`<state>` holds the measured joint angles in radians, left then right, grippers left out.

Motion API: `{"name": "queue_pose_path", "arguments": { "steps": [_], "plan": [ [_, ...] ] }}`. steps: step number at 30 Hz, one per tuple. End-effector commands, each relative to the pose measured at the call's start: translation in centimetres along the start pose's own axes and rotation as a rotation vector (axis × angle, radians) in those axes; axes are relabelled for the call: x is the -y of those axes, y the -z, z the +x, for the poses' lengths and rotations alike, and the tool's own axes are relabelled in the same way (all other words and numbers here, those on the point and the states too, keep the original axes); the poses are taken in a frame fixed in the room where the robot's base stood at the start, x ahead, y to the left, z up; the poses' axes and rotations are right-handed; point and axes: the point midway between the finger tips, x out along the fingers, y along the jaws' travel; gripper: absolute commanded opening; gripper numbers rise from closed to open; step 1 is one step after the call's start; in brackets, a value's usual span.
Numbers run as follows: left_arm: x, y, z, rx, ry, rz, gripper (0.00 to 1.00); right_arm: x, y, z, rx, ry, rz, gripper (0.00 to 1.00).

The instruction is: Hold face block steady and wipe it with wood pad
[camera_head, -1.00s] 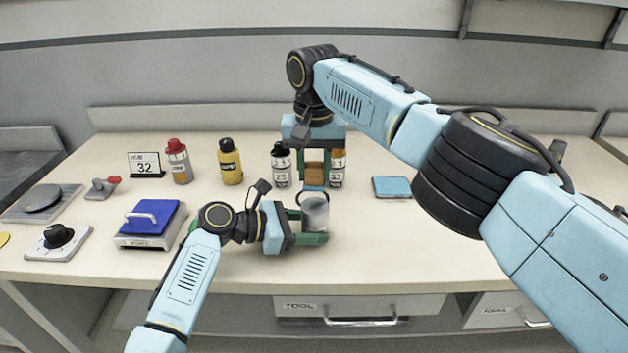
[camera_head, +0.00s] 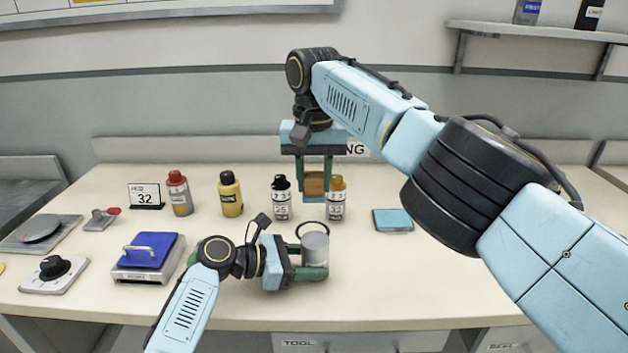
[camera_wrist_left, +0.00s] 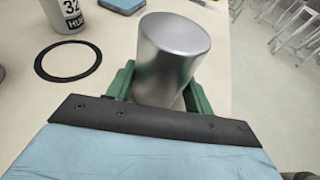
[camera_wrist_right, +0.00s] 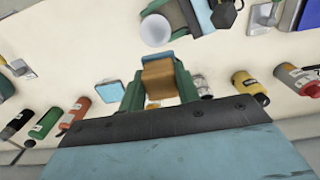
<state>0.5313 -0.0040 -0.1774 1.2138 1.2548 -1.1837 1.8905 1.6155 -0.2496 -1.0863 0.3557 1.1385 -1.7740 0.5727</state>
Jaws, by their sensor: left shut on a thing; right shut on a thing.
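The face block is a silver metal cylinder (camera_head: 315,247) low over the bench. My left gripper (camera_head: 314,262) is shut around it; its end face points up, tilted in the left wrist view (camera_wrist_left: 168,55). The wood pad is a brown block (camera_head: 315,184) with a blue underside (camera_head: 314,197). My right gripper (camera_head: 314,172) points down and is shut on it. The pad is above and behind the cylinder, apart from it. In the right wrist view the pad (camera_wrist_right: 159,77) sits between the green fingers, and the cylinder's round face (camera_wrist_right: 155,30) shows beyond it.
A thin black ring (camera_head: 312,231) lies on the bench behind the cylinder. A blue pad (camera_head: 393,219) lies to the right. A yellow bottle (camera_head: 230,195) and a blue-topped device (camera_head: 149,255) are left.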

Motion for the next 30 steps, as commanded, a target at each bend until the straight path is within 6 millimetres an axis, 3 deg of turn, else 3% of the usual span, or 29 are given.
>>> {"name": "queue_pose_path", "arguments": {
  "steps": [5, 6, 11, 22, 30],
  "plan": [
    [0.0, 0.0, 0.0, 0.0, 0.0, 0.0, 0.39, 0.0, 0.0, 0.0, 0.0, 0.0, 0.0, 0.11],
    [0.0, 0.0, 0.0, 0.0, 0.0, 0.0, 0.57, 0.0, 0.0, 0.0, 0.0, 0.0, 0.0, 0.11],
    [0.0, 0.0, 0.0, 0.0, 0.0, 0.0, 0.77, 0.0, 0.0, 0.0, 0.0, 0.0, 0.0, 0.11],
    [0.0, 0.1, -0.7, -0.001, -0.001, 0.0, 0.77, 0.0, 0.0, 0.0, 0.0, 0.0, 0.0, 0.11],
    [-0.1, 0.1, -5.9, -0.002, -0.004, 0.002, 0.77, 0.0, 0.0, 0.0, 0.0, 0.0, 0.0, 0.11]
  ]
}}
